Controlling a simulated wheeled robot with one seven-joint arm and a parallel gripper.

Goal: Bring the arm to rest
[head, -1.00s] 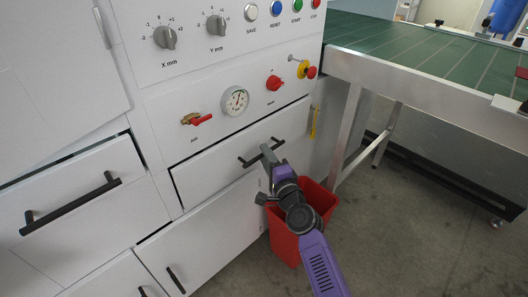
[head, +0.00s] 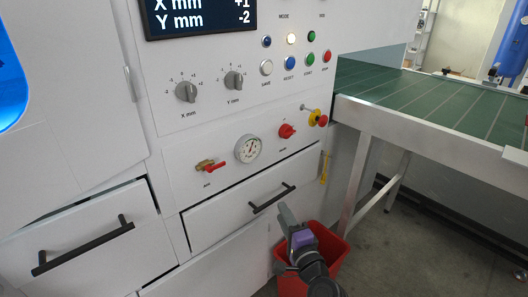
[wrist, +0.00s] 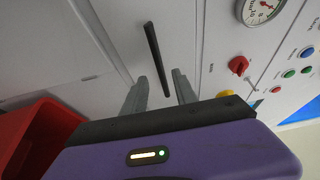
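My gripper (head: 284,212) hangs in front of the white machine, just below the middle drawer's black bar handle (head: 272,198). In the wrist view the two grey fingers of my gripper (wrist: 160,74) stand apart with nothing held. The handle (wrist: 153,50) shows between and beyond the fingertips there, and in the head view it looks clear of them. The middle drawer (head: 222,216) has a dark gap along its top edge. My arm is partly cut off at the bottom of the head view.
A red bin (head: 332,245) stands on the floor close beside my arm. A green-topped conveyor table (head: 420,100) with a metal frame is at the right. Another drawer (head: 90,225) at the left stands slightly out. Knobs and a gauge (head: 248,149) sit above.

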